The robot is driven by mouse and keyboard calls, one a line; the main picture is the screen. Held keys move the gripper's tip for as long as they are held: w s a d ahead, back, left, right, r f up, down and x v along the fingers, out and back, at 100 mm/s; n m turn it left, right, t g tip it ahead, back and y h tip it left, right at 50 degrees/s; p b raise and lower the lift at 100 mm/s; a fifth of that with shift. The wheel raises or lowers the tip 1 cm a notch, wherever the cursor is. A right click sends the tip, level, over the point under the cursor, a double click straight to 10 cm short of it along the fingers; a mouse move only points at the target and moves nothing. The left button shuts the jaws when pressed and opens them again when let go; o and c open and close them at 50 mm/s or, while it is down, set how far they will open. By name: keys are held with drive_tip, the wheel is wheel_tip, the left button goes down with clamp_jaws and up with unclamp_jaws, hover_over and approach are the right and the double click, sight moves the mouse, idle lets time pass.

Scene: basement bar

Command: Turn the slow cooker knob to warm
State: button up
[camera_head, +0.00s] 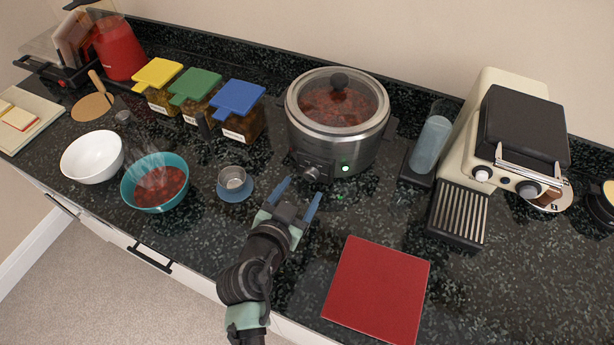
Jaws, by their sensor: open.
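The slow cooker (352,151) stands on the dark counter at the back middle, with a glass lid and reddish food inside. Its knob (311,174) is on the lower front, left of a lit green light (345,168). The knob's markings are too small to read. My gripper (298,192) is open and empty, just in front of the cooker. Its two blue fingers point toward the knob, one to the left and one to the right of it and a little nearer. I cannot tell whether either finger touches the knob.
A small cup on a blue saucer (236,194) is close left of my gripper. A teal bowl (155,182) and a white bowl (92,157) stand farther left. A red square mat (377,290) lies front right. A coffee machine (500,140) stands at right.

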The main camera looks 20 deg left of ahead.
sight(309, 178)
drive_tip(key=shift+x, duration=2.45)
clamp_jaws()
